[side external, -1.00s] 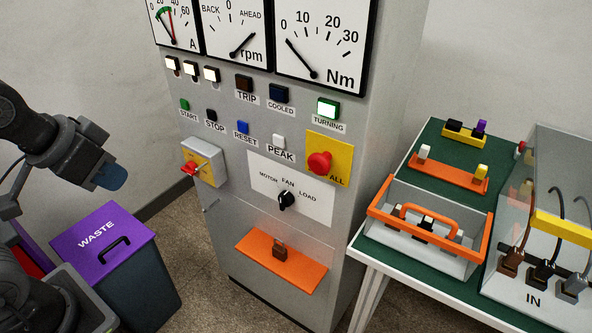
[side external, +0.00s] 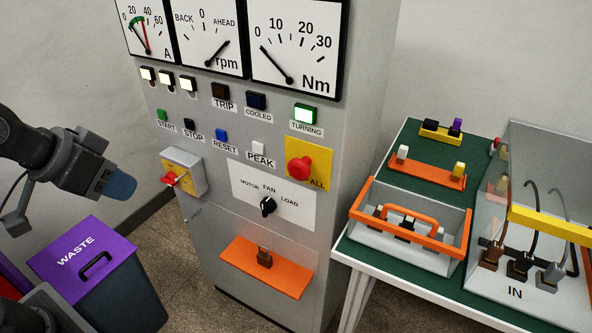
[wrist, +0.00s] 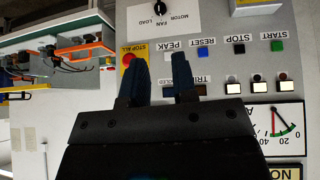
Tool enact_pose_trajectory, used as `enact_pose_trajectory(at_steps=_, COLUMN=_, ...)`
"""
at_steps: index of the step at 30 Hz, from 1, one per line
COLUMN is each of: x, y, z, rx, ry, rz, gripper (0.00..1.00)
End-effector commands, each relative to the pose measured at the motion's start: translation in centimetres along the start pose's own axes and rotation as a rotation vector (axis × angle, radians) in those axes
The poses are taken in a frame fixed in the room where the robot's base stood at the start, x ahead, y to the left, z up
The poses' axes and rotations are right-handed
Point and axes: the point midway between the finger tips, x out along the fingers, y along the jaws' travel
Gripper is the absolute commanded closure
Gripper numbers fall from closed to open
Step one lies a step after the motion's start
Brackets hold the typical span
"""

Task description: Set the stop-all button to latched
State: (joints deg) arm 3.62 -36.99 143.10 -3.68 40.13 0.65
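The stop-all button (side external: 299,167) is a red mushroom head on a yellow plate (side external: 323,148) on the front of the grey cabinet. I cannot tell whether it is latched. In the wrist view, which is upside down, the red button (wrist: 128,60) shows just left of my left-hand finger, on its plate marked STOP ALL. My gripper (side external: 122,186), with dark blue fingertips, is left of the cabinet in the side view, well apart from the button. In the wrist view its two fingers (wrist: 162,78) stand apart with nothing between them.
A yellow-plated red switch (side external: 181,174) juts from the cabinet between my gripper and the button. A black selector knob (side external: 268,206) and orange shelf (side external: 266,268) are below. A purple-lidded waste bin (side external: 83,256) stands lower left. A green-topped table (side external: 405,137) stands right.

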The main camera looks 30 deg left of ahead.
Motion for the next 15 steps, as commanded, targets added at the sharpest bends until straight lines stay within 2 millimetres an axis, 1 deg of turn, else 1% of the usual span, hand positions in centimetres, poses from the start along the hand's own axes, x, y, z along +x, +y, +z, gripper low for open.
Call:
enact_pose_trajectory(at_steps=1, x=1.3, y=1.1, z=-1.0, rx=0.009, ry=0.030, rz=0.035, gripper=0.69)
enact_pose_trajectory(at_steps=2, x=2.0, y=1.9, z=-1.8, rx=0.010, ry=0.059, rz=0.056, gripper=0.67)
enact_pose_trajectory(at_steps=6, x=5.4, y=5.2, z=-5.0, rx=-0.003, ry=0.199, rz=0.135, gripper=0.53)
enact_pose_trajectory(at_steps=9, x=7.6, y=7.4, z=-6.7, rx=-0.025, ry=0.300, rz=0.164, gripper=0.44)
enact_pose_trajectory(at_steps=12, x=9.8, y=9.2, z=-7.8, rx=-0.045, ry=0.400, rz=0.170, gripper=0.34)
enact_pose_trajectory(at_steps=15, x=11.9, y=10.7, z=-8.3, rx=-0.062, ry=0.500, rz=0.153, gripper=0.24)
